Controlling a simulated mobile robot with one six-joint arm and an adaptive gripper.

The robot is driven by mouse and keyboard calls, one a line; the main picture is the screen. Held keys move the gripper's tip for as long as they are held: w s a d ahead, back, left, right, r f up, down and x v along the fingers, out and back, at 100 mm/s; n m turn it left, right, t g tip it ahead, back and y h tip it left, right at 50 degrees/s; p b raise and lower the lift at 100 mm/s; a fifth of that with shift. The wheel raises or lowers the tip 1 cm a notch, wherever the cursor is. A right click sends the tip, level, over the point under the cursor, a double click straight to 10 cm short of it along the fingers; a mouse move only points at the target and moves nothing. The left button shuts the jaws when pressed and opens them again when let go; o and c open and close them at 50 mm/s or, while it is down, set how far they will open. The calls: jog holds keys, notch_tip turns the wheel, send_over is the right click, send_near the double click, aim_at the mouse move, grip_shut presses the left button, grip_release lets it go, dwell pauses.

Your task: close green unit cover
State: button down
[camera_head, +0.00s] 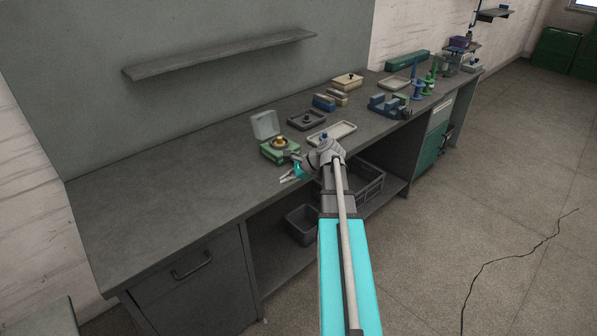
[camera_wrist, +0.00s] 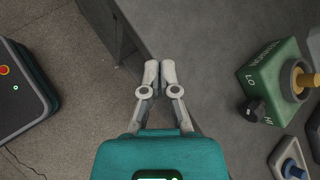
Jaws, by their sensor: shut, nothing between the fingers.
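The green unit (camera_head: 279,154) stands on the bench with a brass-coloured round part on top. Its pale grey cover (camera_head: 265,124) stands raised at the back of the unit, so it is open. In the wrist view the green unit (camera_wrist: 262,72) is at the right, with TENSION, LO and HI lettering and a black knob (camera_wrist: 255,110) on its front. The cover is mostly out of that view. My gripper (camera_wrist: 160,68) is shut and empty, its fingertips together. In the head view my gripper (camera_head: 287,178) is near the bench's front edge, in front of the unit and apart from it.
A dark tray (camera_head: 295,122) and a pale tray (camera_head: 344,127) lie right of the unit. Blue blocks, boxes and green and blue posts stand farther right. A shelf (camera_head: 220,55) hangs on the wall behind. The bench (camera_head: 170,180) is clear to the left. Bins sit below.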

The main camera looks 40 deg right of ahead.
jog(key=s+a+f+n+g+h, duration=0.2)
jog(key=s+a+n, duration=0.1)
jog(key=a+n, duration=0.4)
jog(key=s+a+f+n+g+h, duration=0.2)
jog(key=s+a+n, duration=0.2)
jog(key=a, duration=0.9)
jog(key=s+a+f+n+g+h, duration=0.2)
jog(key=s+a+n+g, duration=0.1)
jog(key=a+n, duration=0.7)
jog(key=shift+s+a+f+n+h, duration=0.2)
jog(key=shift+s+a+n+h, duration=0.15)
jog(key=shift+s+n, duration=0.15)
jog(key=shift+w, duration=0.1)
jog(key=shift+d, duration=0.1)
